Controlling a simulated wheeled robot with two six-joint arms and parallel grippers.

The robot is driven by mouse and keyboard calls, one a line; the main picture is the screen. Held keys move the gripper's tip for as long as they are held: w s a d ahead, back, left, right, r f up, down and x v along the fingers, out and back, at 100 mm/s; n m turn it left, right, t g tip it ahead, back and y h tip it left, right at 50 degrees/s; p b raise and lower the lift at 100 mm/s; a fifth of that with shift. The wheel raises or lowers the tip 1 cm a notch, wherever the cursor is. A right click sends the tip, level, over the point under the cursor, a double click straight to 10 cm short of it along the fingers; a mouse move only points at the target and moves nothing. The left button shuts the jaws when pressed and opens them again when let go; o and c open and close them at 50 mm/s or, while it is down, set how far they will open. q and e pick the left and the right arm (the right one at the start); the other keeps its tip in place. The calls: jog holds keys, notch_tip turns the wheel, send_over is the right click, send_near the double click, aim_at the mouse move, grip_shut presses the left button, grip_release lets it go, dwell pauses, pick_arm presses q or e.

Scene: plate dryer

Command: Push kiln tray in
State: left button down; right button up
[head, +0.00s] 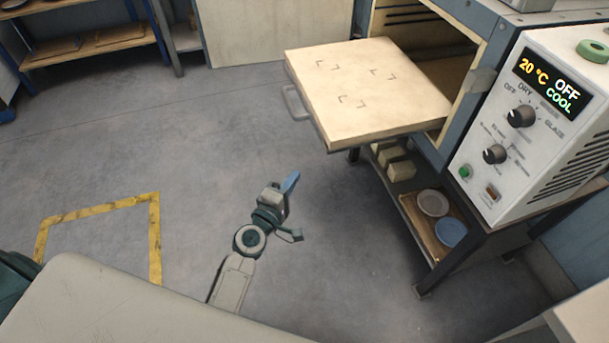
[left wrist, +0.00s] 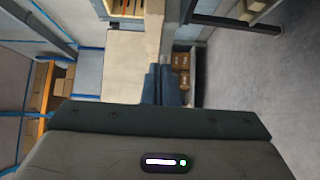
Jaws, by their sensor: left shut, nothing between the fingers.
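The kiln tray (head: 365,90) is a pale, flat slab with dark corner marks and nothing on it. It sticks out of the open kiln (head: 466,85) toward the left, with its far right part inside the opening. A grey handle (head: 294,104) is on its left edge. My left gripper (head: 291,181) is below and left of the tray in the head view, apart from it, with blue fingers shut and empty. The shut fingers also show in the left wrist view (left wrist: 163,84). My right gripper is not in view.
The control box (head: 530,120) right of the opening reads 20 °C, OFF, COOL. Under the kiln, a shelf (head: 425,228) holds two round dishes and pale blocks. A wooden rack (head: 85,45) stands at the back left. The floor left of the tray is clear.

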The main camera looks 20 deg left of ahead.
pick_arm(q)
send_near(328, 146)
jog(key=w+a, duration=0.1)
jog(key=a, duration=0.2)
jog(key=w+d, duration=0.1)
jog(key=w, duration=0.1)
jog(key=w+d+p, duration=0.1)
jog(key=w+d, duration=0.1)
jog(key=shift+w+d, duration=0.35)
jog(key=shift+d, duration=0.2)
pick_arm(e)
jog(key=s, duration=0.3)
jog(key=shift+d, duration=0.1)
